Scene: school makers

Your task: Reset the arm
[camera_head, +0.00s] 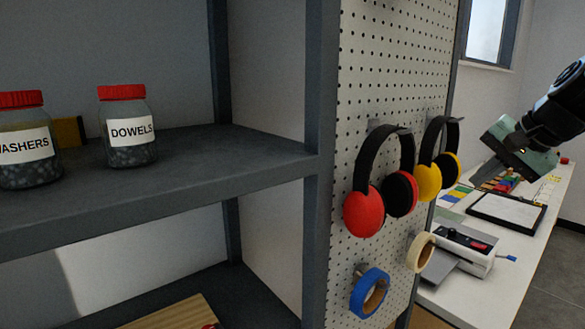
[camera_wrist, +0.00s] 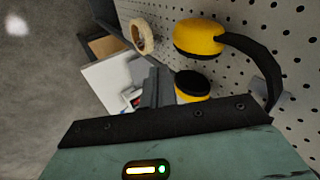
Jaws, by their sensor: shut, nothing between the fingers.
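My gripper shows in the head view (camera_head: 490,175) at the upper right, in front of the far end of the white worktable. In the wrist view its fingers (camera_wrist: 157,88) are together with nothing between them. The yellow ear defenders (camera_head: 430,176) hang on the pegboard to the left of my gripper, apart from it in the head view. They also show in the wrist view (camera_wrist: 198,38), just beyond and to the right of the fingers.
The pegboard (camera_head: 375,85) also carries red ear defenders (camera_head: 363,212), blue tape (camera_head: 369,292) and cream tape (camera_head: 420,252). The grey shelf (camera_head: 190,160) holds a washers jar (camera_head: 28,140) and a dowels jar (camera_head: 127,127). A machine (camera_head: 462,250) and tray (camera_head: 507,212) occupy the worktable (camera_head: 500,285).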

